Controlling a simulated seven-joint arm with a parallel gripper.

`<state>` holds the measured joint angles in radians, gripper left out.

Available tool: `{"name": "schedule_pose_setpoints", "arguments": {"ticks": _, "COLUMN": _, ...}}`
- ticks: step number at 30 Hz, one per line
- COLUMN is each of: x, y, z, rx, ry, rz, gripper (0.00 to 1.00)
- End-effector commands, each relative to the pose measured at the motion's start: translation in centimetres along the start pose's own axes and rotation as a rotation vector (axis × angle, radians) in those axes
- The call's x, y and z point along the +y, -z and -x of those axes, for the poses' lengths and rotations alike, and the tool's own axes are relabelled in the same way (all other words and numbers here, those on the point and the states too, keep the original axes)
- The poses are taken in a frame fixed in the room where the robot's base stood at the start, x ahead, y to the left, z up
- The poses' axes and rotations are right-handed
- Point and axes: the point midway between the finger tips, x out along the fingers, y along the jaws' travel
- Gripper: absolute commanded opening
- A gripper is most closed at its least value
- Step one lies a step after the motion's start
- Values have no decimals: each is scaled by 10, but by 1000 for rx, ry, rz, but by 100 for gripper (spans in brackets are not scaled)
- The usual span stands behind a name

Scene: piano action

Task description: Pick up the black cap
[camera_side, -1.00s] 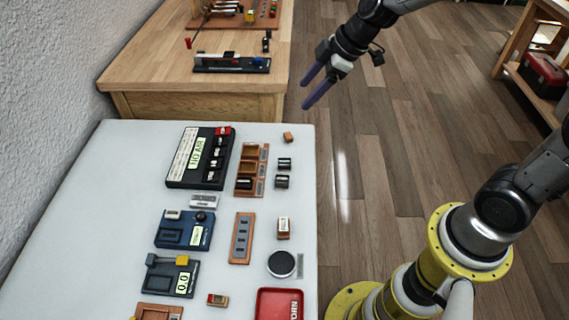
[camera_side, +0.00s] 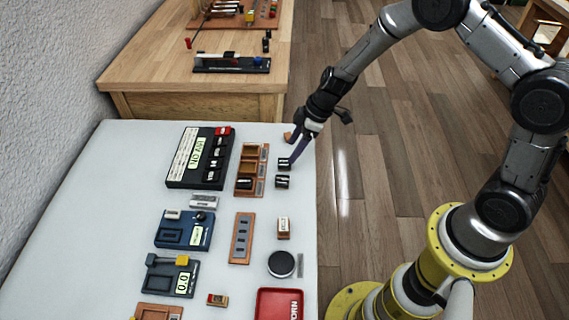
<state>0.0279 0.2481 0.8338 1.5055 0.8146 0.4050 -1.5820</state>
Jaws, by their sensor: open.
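Two small black blocks with pale marks lie on the white table right of a wooden compartment tray: a farther one (camera_side: 284,164) and a nearer one (camera_side: 282,181). A similar dark block (camera_side: 244,183) sits in the nearest compartment of that tray (camera_side: 265,160). I cannot tell which of these is the black cap. My gripper (camera_side: 295,158) is open and points down beside the farther block, its purple fingers partly overlapping each other in this view. I cannot tell whether they touch the block.
A black panel with a display (camera_side: 181,160) stands left of the tray. A small brown block (camera_side: 288,136) is partly hidden behind my gripper. A round black disc (camera_side: 281,264) and a red tray (camera_side: 262,305) lie nearer. The table's right edge is close.

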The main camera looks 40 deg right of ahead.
Motion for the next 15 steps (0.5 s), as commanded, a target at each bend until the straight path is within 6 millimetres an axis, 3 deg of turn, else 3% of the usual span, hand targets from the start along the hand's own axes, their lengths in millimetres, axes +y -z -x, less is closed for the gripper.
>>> {"name": "schedule_pose_setpoints", "arguments": {"ticks": 9, "x": -5, "y": 2, "z": -41, "rx": -1, "ry": 3, "rz": -1, "gripper": 72}}
{"name": "schedule_pose_setpoints", "arguments": {"ticks": 15, "x": -4, "y": 2, "z": -51, "rx": -1, "ry": 0, "rz": -1, "gripper": 72}}
